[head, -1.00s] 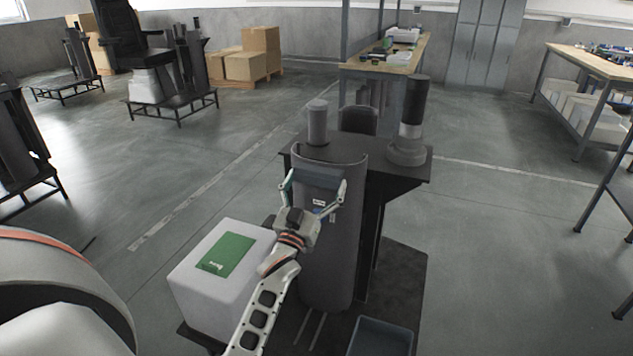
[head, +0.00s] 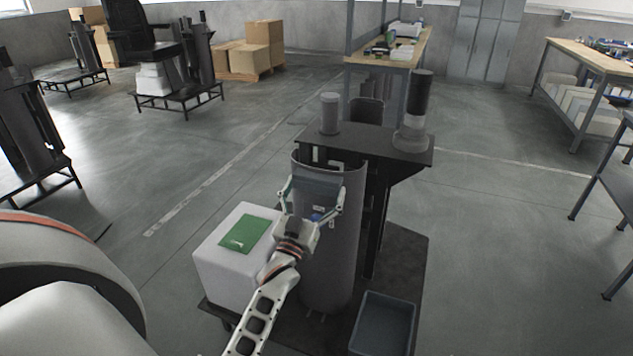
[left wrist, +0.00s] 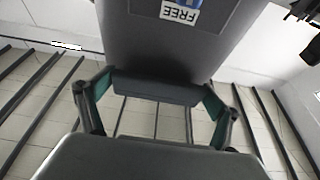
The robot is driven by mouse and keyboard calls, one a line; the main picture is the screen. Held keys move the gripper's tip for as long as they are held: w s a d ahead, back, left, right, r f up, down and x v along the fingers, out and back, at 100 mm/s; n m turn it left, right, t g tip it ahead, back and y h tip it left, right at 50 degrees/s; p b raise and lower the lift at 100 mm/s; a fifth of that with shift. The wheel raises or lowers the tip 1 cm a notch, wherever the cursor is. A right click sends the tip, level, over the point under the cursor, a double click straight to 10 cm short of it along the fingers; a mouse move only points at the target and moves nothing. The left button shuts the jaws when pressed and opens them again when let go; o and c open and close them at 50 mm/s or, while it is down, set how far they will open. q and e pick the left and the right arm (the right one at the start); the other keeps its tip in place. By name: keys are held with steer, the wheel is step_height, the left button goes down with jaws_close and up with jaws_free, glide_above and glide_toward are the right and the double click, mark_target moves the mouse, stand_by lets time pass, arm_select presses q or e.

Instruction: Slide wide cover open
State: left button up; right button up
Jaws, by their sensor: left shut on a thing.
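The wide cover (head: 334,262) is a tall, dark grey curved shell standing upright in front of the black column. Its open top rim shows, with a dark panel inside. My left gripper (head: 312,202) reaches it from the front, fingers spread wide, and is shut on the cover near its upper part. In the left wrist view the cover (left wrist: 175,40) carries a label reading "FREE", and the gripper (left wrist: 155,100) has a finger on each side of a grey edge. The exact contact is partly hidden. My right gripper is not in view.
A white box (head: 235,265) with a green booklet (head: 248,235) stands left of the cover. A blue-grey bin (head: 383,322) sits at right on the dark base. The black top plate (head: 365,142) carries upright cylinders. Open floor lies around the station.

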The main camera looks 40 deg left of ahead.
arm_select(q)
steer(key=shift+r, duration=0.1)
steer(key=o, duration=1.3)
steer(key=shift+o, duration=0.3)
steer(key=v, duration=0.7)
steer(key=shift+s, duration=0.2)
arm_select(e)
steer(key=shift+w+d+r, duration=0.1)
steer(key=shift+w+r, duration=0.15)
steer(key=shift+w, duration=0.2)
